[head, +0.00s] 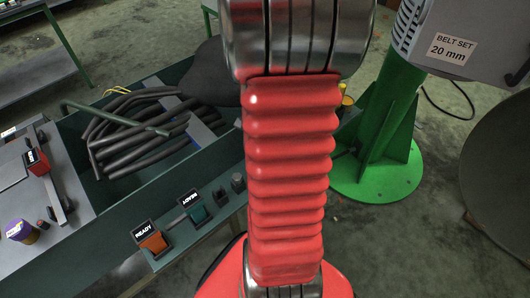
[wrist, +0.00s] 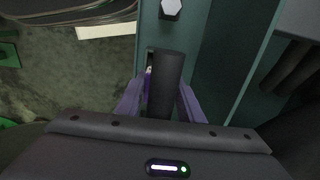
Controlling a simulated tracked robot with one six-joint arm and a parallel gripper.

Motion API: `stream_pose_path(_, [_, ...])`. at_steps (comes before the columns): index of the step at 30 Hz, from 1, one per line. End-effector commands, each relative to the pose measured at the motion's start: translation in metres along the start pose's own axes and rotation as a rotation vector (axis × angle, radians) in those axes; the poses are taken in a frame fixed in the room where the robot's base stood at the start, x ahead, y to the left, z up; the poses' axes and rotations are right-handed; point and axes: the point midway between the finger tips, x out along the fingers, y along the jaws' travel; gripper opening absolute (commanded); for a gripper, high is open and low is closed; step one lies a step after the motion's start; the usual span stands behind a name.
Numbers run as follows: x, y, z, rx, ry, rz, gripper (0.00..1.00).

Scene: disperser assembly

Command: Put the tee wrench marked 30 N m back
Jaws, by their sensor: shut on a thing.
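In the wrist view, my gripper (wrist: 162,92) has its purple fingers on either side of a dark grey round bar, which looks like part of the tee wrench (wrist: 167,75). The gripper is shut on it. The bar stands over a green-grey rail, beside a small dark opening (wrist: 150,58). I cannot tell whether it is in that opening. No 30 N m marking shows. In the head view, my red arm hides the middle, and neither the gripper nor the held bar can be made out.
A silver hex-headed part (wrist: 171,8) is on the rail ahead. In the head view, a green trough holds several dark rods (head: 130,125). A green pedestal (head: 380,150) stands at right.

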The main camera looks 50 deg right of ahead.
Motion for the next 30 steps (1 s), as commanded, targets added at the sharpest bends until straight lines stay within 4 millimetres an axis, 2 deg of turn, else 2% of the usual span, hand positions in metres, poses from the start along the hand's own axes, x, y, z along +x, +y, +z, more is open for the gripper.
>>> stream_pose_path(10, [0.033,0.0,0.001,-0.001,-0.001,0.002,0.0])
stream_pose_path(23, [0.038,0.0,0.001,-0.002,-0.001,0.001,0.0])
stream_pose_path(24, [0.038,0.0,0.001,-0.002,-0.001,0.001,0.37])
stream_pose_path(30, [0.038,0.0,0.001,-0.002,-0.001,0.001,0.51])
